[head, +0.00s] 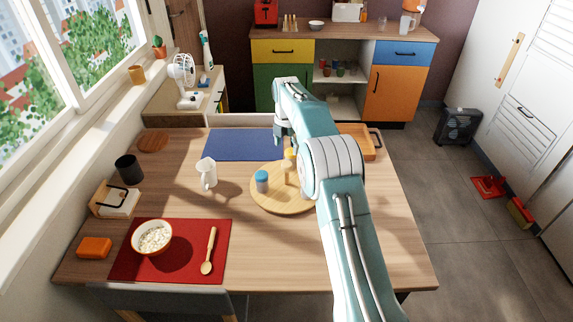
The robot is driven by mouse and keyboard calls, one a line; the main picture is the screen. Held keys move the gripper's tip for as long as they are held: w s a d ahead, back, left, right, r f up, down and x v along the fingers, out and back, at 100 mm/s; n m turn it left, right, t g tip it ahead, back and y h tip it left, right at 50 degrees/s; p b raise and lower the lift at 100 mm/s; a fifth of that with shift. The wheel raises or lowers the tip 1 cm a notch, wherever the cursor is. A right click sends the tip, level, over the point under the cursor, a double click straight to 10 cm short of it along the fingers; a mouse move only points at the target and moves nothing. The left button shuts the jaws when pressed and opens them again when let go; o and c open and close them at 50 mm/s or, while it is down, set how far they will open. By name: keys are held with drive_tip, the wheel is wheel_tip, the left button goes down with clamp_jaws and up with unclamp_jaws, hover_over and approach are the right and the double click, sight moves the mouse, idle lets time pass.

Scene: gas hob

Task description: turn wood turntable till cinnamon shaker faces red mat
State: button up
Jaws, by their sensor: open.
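The wood turntable (280,205) is a round, light disc on the table, right of its middle. A small shaker with a blue cap (262,182) stands on its left part, on the side towards the red mat. A pale, yellowish bottle (289,165) stands near the middle of the turntable; my arm may hide other items on its right. I cannot read any label, so I cannot tell which one is the cinnamon shaker. The red mat (128,262) lies at the front left. My gripper (284,138) is open above the far side of the turntable, near the blue mat; its fingertips are small.
A white mug (207,173) stands left of the turntable. A bowl (152,238) and wooden spoon (209,252) are on the red mat. A blue mat (235,145) lies at the back. A wooden tray (358,142) is at the back right. The table's front right is clear.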

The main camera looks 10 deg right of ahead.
sight(287, 164)
wheel_tip(287, 164, down, 8)
drive_tip(key=shift+r, duration=0.2)
clamp_jaws()
